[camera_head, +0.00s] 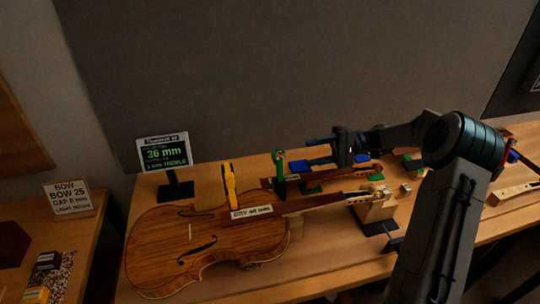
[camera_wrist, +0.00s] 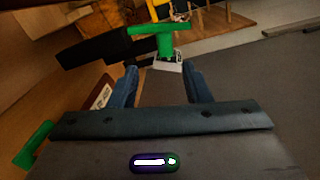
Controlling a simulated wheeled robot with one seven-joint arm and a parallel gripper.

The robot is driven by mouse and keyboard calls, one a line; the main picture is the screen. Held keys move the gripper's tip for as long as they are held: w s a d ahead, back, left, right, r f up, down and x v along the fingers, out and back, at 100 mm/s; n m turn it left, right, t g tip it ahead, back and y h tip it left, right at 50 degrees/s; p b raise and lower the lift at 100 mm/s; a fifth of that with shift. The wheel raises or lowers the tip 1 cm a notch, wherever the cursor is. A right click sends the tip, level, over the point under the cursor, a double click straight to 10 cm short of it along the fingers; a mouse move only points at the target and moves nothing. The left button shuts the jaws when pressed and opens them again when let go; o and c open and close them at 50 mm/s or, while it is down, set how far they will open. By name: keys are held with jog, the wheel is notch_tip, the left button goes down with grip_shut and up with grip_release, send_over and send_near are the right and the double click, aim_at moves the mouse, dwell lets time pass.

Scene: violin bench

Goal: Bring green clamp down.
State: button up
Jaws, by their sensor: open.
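The green clamp (camera_head: 279,165) stands upright at the back of the bench, behind the violin neck. In the wrist view the green clamp (camera_wrist: 165,36) shows its T-shaped green top ahead of my fingers. My gripper (camera_head: 297,154) points left towards it in the head view, its blue fingers spread. In the wrist view the gap of my gripper (camera_wrist: 160,80) is empty, and the clamp lies beyond the fingertips. A violin (camera_head: 205,250) lies on the bench with a yellow clamp (camera_head: 230,190) standing at its upper edge. The clamp's lower part is partly hidden.
A display reading 36 mm (camera_head: 163,152) stands behind the violin. A card (camera_head: 252,212) lies on the violin. A side table (camera_head: 75,235) stands left.

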aim_at(278, 162)
jog(key=p+x, duration=0.3)
jog(key=x, duration=1)
jog(key=shift+w+r+y+p, duration=0.3)
jog(key=shift+r+y, duration=0.1)
jog(key=shift+a, duration=0.1)
grip_shut()
